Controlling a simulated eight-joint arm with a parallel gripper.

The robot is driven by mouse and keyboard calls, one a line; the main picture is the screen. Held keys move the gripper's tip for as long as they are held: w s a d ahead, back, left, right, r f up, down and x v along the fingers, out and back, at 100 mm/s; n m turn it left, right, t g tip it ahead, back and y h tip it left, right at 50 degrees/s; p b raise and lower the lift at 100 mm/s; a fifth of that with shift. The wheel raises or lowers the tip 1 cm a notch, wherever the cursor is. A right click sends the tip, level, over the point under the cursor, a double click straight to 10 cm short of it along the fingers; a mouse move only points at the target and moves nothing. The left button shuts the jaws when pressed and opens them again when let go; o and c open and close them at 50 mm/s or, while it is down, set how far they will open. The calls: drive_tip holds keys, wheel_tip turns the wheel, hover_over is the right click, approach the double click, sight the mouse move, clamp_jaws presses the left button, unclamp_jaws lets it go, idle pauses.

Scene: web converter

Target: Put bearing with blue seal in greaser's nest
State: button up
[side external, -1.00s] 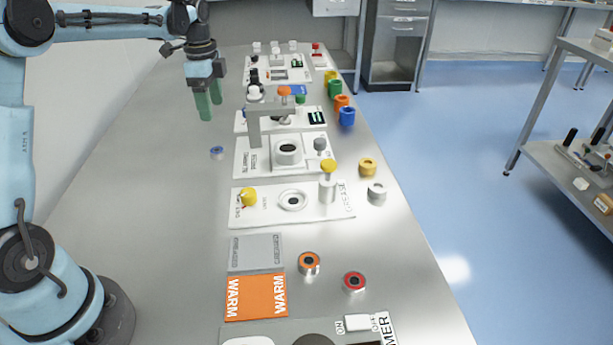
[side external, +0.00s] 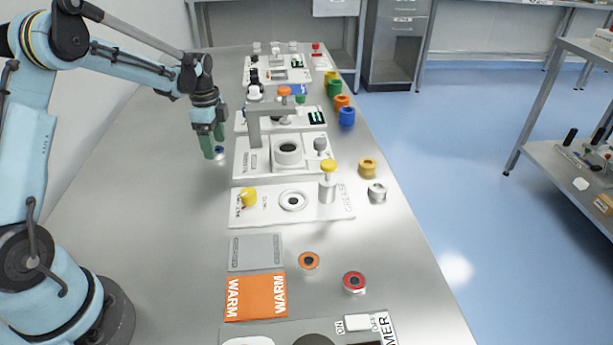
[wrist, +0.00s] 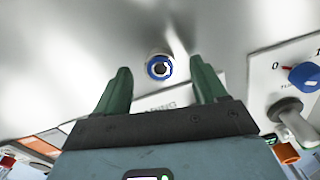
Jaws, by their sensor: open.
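The bearing with the blue seal (side external: 220,152) lies on the steel table, left of the white plates. In the wrist view, the bearing (wrist: 159,67) shows as a ring with a blue band and dark centre, in line with the gap between my fingers. My gripper (side external: 213,144) points down just above it, with green fingers spread and empty. The open fingers also show in the wrist view (wrist: 160,85). The greaser (side external: 262,212) is a white plate nearer the camera, with a yellow knob and a yellow-topped post. Its round nest (side external: 293,201) looks empty.
A white plate with a grey bracket (side external: 253,125) and a round socket stands right of my gripper. Several coloured rings line the right edge. The table's left side is clear.

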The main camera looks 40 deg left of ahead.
drive_tip(key=shift+f, duration=0.85)
drive_tip(key=shift+c, duration=0.3)
drive_tip(key=shift+r, duration=0.15)
drive_tip(key=c, duration=1.2)
